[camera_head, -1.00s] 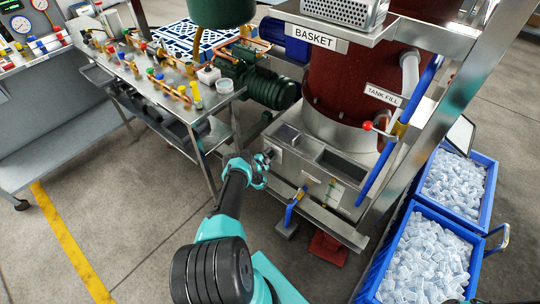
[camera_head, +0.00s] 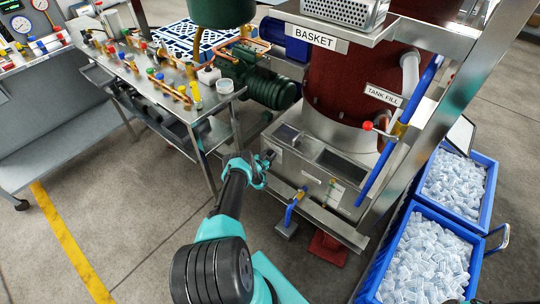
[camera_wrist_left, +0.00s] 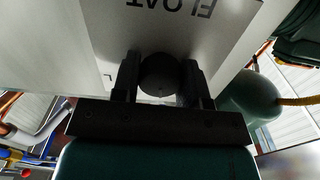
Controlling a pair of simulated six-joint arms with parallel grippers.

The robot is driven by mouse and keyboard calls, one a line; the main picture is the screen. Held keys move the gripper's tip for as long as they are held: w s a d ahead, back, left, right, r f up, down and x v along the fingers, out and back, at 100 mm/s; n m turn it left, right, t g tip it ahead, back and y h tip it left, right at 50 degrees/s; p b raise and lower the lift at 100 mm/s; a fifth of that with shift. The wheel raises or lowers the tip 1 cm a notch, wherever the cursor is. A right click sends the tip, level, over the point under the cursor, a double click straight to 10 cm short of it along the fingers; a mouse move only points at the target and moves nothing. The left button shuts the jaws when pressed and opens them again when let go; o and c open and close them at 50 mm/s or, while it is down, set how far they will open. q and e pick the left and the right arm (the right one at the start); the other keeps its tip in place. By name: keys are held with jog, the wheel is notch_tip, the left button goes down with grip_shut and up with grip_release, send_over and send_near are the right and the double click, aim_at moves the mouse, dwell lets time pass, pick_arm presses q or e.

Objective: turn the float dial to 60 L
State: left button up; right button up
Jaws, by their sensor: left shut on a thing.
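The float dial (camera_wrist_left: 160,76) is a dark round knob under the upside-down FLOAT lettering in the left wrist view. My left gripper (camera_wrist_left: 162,82) has a finger on each side of the knob and is shut on it. In the head view my left gripper (camera_head: 268,158) reaches the left end of the steel tank front (camera_head: 310,170). There the dial is mostly hidden by the gripper, and no scale or litre marks can be read.
A blue-handled drain valve (camera_head: 294,206) sticks out low to the right of my left gripper. A steel parts table (camera_head: 165,80) stands at the left. Blue crates of ice (camera_head: 372,283) stand at the right. The floor in front is open.

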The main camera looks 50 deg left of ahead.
pick_arm(q)
jog(key=n, duration=0.7)
dwell(0.4)
jog(key=o, duration=0.9)
jog(key=s+d, duration=0.2)
jog(key=s, duration=1.5)
jog(key=shift+d, duration=0.25)
